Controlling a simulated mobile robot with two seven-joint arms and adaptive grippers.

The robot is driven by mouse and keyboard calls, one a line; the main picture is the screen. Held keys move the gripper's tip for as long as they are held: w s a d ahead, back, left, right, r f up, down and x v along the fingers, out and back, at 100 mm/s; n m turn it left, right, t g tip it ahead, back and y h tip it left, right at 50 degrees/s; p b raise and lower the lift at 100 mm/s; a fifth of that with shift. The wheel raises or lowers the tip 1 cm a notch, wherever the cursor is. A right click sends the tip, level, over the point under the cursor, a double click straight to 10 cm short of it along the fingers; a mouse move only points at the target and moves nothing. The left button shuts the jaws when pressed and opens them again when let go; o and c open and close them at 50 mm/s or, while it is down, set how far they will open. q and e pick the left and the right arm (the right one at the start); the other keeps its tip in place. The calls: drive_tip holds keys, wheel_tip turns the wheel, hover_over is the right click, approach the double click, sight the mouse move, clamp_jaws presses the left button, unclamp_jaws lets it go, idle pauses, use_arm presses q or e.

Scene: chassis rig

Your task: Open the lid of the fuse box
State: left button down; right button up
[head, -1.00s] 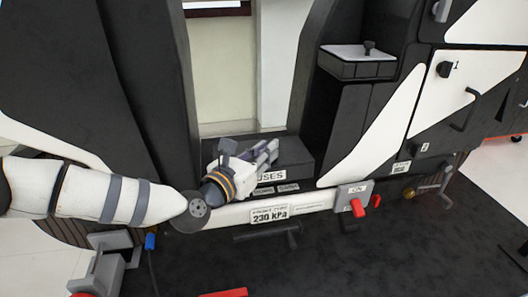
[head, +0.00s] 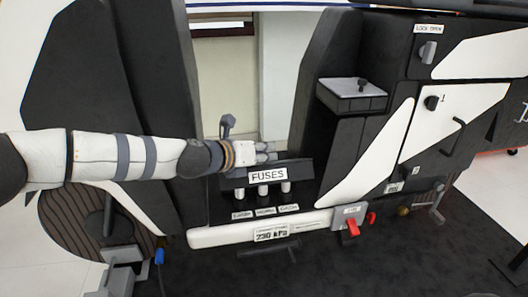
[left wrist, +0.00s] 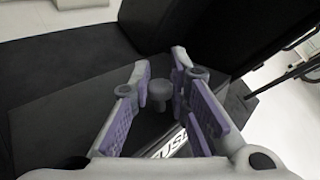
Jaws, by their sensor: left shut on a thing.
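The fuse box lid (head: 300,173), dark with a white FUSES label, is tilted up in the head view. Under it three pale fuses (head: 263,191) show in the open front of the box, above small white labels. My left gripper (head: 266,153) is at the top of the lid, coming from the left. In the left wrist view its fingers (left wrist: 160,85) stand either side of a round grey knob (left wrist: 159,97) on the dark lid, and it is shut on this knob. The FUSES label is partly hidden by a finger there. My right gripper is not in view.
Dark upright pillars flank the opening behind the fuse box.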

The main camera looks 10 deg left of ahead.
use_arm(q)
drive_tip(key=shift+w+r, duration=0.1)
idle(0.3)
drive_tip(key=c, duration=1.6)
unclamp_jaws()
drive_tip(key=shift+o, duration=0.2)
drive_tip(key=v, duration=1.2)
drive_tip(key=shift+c, duration=0.2)
